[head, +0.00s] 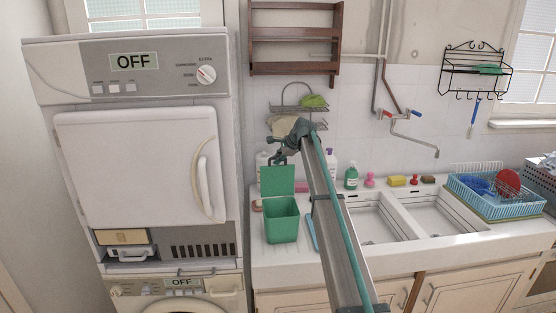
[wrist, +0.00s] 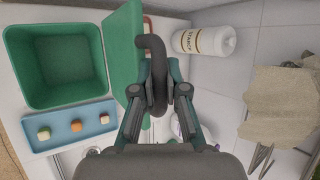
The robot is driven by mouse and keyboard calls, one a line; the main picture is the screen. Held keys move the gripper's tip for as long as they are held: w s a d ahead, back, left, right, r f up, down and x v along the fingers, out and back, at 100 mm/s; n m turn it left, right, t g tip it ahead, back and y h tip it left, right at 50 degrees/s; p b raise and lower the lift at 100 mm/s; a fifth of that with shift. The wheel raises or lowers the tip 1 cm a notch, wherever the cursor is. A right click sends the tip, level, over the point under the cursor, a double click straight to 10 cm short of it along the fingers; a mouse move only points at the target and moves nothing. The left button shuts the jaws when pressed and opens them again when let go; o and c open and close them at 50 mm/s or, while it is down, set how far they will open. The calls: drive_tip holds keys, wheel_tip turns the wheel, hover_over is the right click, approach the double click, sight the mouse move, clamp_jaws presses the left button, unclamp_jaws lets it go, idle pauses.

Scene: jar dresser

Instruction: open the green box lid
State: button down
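The green box (head: 281,222) stands on the counter left of the sink, its top open. Its green lid (head: 278,180) stands upright at the box's back edge. In the wrist view the open, empty box (wrist: 55,65) is at left and the lid (wrist: 122,60) is seen nearly edge-on beside it. My gripper (head: 279,156) is just above the lid's top edge. In the wrist view my gripper (wrist: 160,75) has its fingers on both sides of the lid's dark curved handle (wrist: 158,85), seemingly touching it. The handle's lower end is partly hidden.
A blue tray (wrist: 70,128) with several small blocks lies beside the box. A white bottle (wrist: 205,41) stands behind the lid. A beige cloth (wrist: 285,108) hangs nearby. The sink (head: 375,222) is to the right, the white stacked machine (head: 135,165) to the left.

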drive_tip(key=c, duration=1.2)
unclamp_jaws()
drive_tip(key=v, duration=1.2)
